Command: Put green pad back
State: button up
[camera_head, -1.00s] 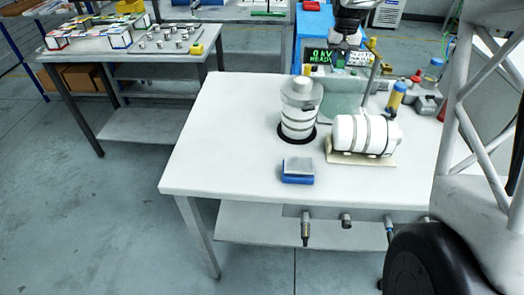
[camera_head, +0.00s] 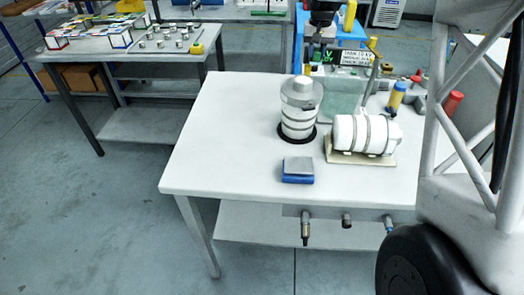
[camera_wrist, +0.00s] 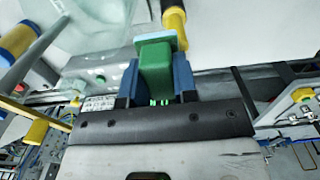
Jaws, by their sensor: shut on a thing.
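The green pad (camera_wrist: 155,68) is a small green block with a pale blue plate on its outer end, seen in the wrist view. My gripper (camera_wrist: 156,80) is shut on it, with a blue finger on each side. In the head view my gripper (camera_head: 318,48) is at the top, beyond the far edge of the white table, in front of the blue equipment. The pad is too small there to make out clearly. No empty place for the pad can be made out in these frames.
The white table (camera_head: 230,140) carries a banded upright canister (camera_head: 299,115), a banded cylinder lying on a beige base (camera_head: 360,158), a grey-and-blue block (camera_head: 298,172) and a clear greenish panel (camera_head: 343,95). A yellow-handled tool (camera_wrist: 174,22) is close to the pad. The table's left part is clear.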

jog(key=s+a, duration=1.3)
jog(key=a, duration=0.1)
jog(key=s+a+f, duration=0.1)
jog(key=s+f, duration=0.6)
jog(key=s, duration=0.6)
jog(key=shift+a+f, duration=0.35)
jog(key=shift+a, duration=0.05)
send_over(262, 151)
jog(key=shift+f, duration=3.15)
jog(key=shift+f, duration=1.85)
jog(key=shift+f, duration=0.1)
